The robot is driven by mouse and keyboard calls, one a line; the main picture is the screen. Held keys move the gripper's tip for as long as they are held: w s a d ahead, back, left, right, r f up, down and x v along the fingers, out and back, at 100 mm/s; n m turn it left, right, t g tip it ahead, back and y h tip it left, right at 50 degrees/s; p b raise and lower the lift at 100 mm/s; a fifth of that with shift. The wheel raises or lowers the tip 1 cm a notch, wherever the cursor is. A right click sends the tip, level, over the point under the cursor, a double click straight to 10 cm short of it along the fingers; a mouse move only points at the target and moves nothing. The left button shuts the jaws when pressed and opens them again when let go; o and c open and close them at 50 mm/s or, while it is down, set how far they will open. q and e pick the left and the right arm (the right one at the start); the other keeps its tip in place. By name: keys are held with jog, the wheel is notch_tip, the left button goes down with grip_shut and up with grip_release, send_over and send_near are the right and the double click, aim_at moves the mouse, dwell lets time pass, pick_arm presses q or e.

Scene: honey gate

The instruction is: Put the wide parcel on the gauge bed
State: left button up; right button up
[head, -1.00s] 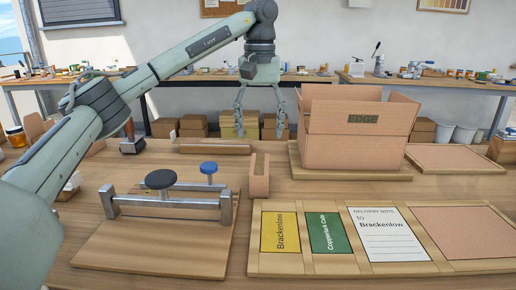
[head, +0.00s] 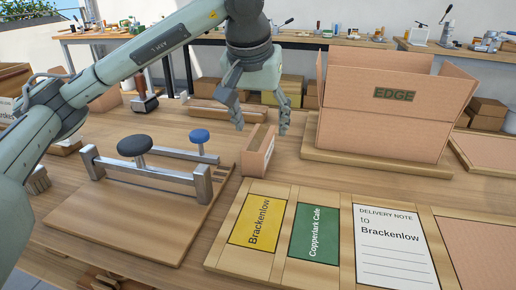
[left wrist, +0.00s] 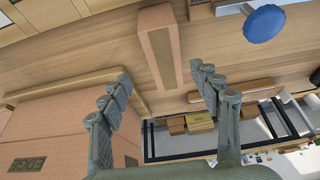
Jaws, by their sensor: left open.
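My left gripper (head: 262,126) is open and empty, pointing down just behind a small narrow cardboard parcel (head: 257,152). In the left wrist view the parcel (left wrist: 160,48) shows beyond the gap between the open fingertips (left wrist: 162,80), not touched. A long low brown piece (head: 228,117) lies behind it; I cannot tell which of these is the wide parcel. A wooden board (head: 128,222) at the left carries two metal bars with a black knob (head: 134,145) and a blue knob (head: 199,136); it looks like the gauge bed. My right gripper is not in view.
A large open carton marked EDGE (head: 385,120) stands on a board right of my gripper. A wooden frame (head: 280,272) in front holds yellow and green cards and a delivery note (head: 392,250). A stamp-like tool (head: 143,95) stands at the back left.

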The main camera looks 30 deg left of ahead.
aim_at(259, 138)
pick_arm(q)
jog(key=x, duration=0.5)
jog(key=shift+a+f, duration=0.3)
jog(key=shift+a, duration=0.15)
jog(key=shift+w+f, duration=0.1)
jog(key=shift+f, duration=0.15)
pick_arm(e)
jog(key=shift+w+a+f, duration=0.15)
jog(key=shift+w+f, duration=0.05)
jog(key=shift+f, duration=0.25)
pick_arm(q)
jog(key=shift+f, duration=0.25)
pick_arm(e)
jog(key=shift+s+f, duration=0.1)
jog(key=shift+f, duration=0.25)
pick_arm(q)
jog(key=shift+c, duration=0.6)
